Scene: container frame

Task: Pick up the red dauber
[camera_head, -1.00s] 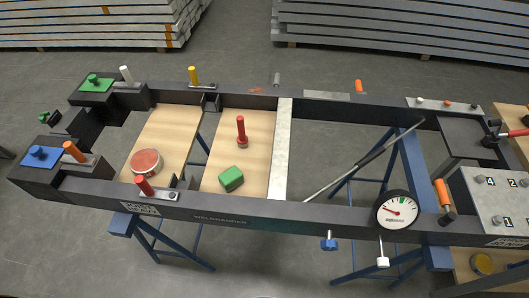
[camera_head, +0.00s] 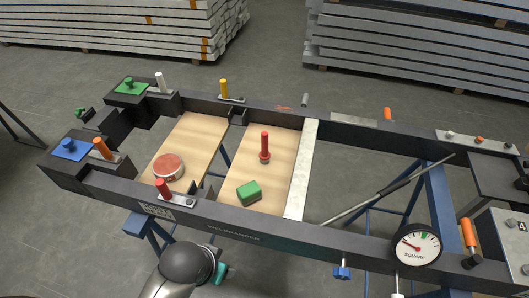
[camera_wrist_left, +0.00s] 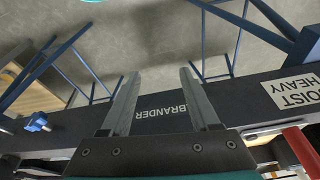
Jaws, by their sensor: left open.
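The red dauber (camera_head: 265,147) appears to be the red upright piece on the right wooden board (camera_head: 282,155), behind a green block (camera_head: 249,192). A red round tin (camera_head: 168,167) lies on the left board. A short red handle (camera_head: 163,187) stands on the front rail; a red piece at the lower right of the left wrist view (camera_wrist_left: 302,152) looks like this handle. My left gripper (camera_wrist_left: 160,75) is open and empty at the lettered front rail. In the head view only my left arm shows, at the bottom, before the rail. The right gripper is out of view.
The dark front rail (camera_head: 255,236) lies between my left arm and the boards. A dial gauge (camera_head: 415,244) stands at its right. A metal rod (camera_head: 390,188) leans across the open bay. Orange, white and yellow handles stand on the frame's left end.

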